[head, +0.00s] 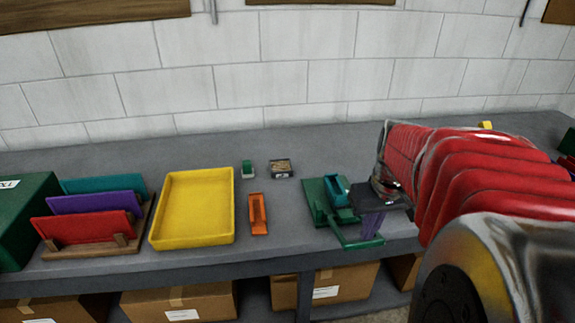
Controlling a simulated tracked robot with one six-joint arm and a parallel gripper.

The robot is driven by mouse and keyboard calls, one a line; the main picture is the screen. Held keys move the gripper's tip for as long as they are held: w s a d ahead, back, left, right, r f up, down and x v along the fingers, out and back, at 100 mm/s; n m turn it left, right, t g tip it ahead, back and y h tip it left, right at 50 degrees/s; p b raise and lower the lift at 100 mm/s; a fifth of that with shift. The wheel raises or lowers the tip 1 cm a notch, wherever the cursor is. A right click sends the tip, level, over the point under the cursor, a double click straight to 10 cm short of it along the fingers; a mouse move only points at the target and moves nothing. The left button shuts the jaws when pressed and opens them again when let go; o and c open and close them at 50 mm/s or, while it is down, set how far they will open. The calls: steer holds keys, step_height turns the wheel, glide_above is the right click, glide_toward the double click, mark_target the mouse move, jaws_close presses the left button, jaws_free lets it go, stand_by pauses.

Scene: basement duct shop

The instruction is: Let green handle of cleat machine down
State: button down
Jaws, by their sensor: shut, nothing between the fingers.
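The green cleat machine (317,200) stands on the grey bench, right of the middle in the head view. A teal block sits on its green base. Its green handle (346,238) reaches out toward the bench's front edge and bends right into a crossbar. My gripper (371,232) has purple fingers and comes in from the right over the machine's right side. The fingers are shut and empty. Their tips are close to the crossbar; I cannot tell whether they touch it. My wrist and fingers hide part of the machine's right side.
The grey bench (285,235) runs along a block wall. An orange tool (258,213), a green tape roll (248,169), a small box (281,168) and a yellow tray (188,241) are to the left. Colored panels stand in a wooden rack (95,250). Cardboard boxes (178,301) are below.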

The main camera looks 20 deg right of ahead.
step_height(320, 180, down, 6)
steer(key=s, duration=0.1)
steer(key=shift+s+a, duration=0.25)
steer(key=shift+s, duration=0.15)
steer(key=shift+r, duration=0.1)
steer(key=shift+r, duration=0.15)
